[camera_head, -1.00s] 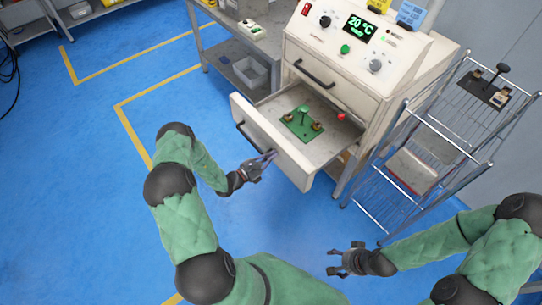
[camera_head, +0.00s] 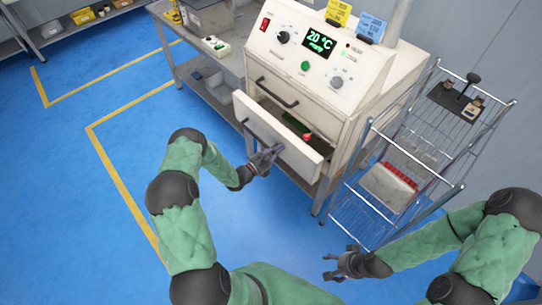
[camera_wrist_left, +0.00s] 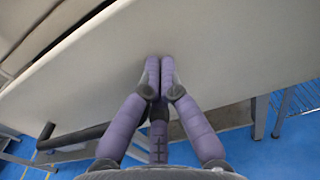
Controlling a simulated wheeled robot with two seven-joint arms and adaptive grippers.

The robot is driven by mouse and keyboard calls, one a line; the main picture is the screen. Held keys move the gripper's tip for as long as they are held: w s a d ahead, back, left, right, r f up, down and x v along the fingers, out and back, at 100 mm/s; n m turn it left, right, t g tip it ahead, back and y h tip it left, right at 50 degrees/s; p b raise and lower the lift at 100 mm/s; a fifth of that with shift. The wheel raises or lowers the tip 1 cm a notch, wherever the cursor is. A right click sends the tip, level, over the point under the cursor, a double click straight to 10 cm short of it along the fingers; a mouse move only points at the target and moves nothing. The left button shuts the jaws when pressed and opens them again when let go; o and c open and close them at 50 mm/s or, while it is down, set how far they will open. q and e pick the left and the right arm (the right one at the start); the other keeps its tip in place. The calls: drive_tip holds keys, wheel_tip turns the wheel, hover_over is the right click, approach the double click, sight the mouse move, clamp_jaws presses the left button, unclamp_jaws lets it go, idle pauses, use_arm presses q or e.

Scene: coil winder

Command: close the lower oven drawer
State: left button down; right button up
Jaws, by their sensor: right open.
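The lower oven drawer (camera_head: 302,158) is a cream box partly pulled out of the oven (camera_head: 345,85). Its front panel also fills most of the left wrist view (camera_wrist_left: 235,50). A green fixture (camera_head: 294,124) with a red knob (camera_head: 307,136) shows inside, largely hidden by the front panel. My left gripper (camera_head: 275,150) is at the outside of the panel, right of its dark handle. In the left wrist view its fingertips (camera_wrist_left: 160,65) are together against or very near the panel, with nothing between them. My right gripper (camera_head: 333,264) is open and empty, low over the floor, away from the drawer.
The upper drawer, with its dark handle (camera_head: 277,92), is shut. A wire rack (camera_head: 440,150) stands to the right of the oven, with a white and red box (camera_head: 388,187) on a shelf. A grey bench (camera_head: 222,68) stands at the left. The blue floor in front is clear.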

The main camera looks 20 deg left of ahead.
use_arm(q)
drive_tip(key=b+x, duration=0.2)
drive_tip(key=x, duration=0.7)
drive_tip(key=shift+w+d+b, duration=0.15)
drive_tip(key=shift+w+b, duration=0.1)
drive_tip(key=shift+b, duration=0.15)
drive_tip(key=shift+w+d, duration=0.15)
drive_tip(key=shift+w, duration=0.2)
drive_tip(key=shift+r, duration=0.1)
use_arm(e)
wheel_tip(320, 180, down, 3)
drive_tip(key=shift+f, duration=0.15)
use_arm(q)
drive_tip(key=shift+w, duration=0.1)
drive_tip(key=shift+s+a, duration=0.25)
drive_tip(key=v, duration=0.5)
drive_tip(key=shift+s+d+r, duration=0.1)
drive_tip(key=shift+s+r, duration=0.05)
drive_tip(key=shift+s, duration=0.2)
drive_tip(key=p, duration=0.3)
approach(286, 143)
drive_tip(key=w+f, duration=0.3)
drive_tip(key=w, duration=0.1)
drive_tip(key=shift+f, duration=0.25)
use_arm(e)
drive_tip(key=s+r, duration=0.1)
drive_tip(key=s+d+r, duration=0.1)
drive_tip(key=r, duration=0.1)
drive_tip(key=shift+d, duration=0.1)
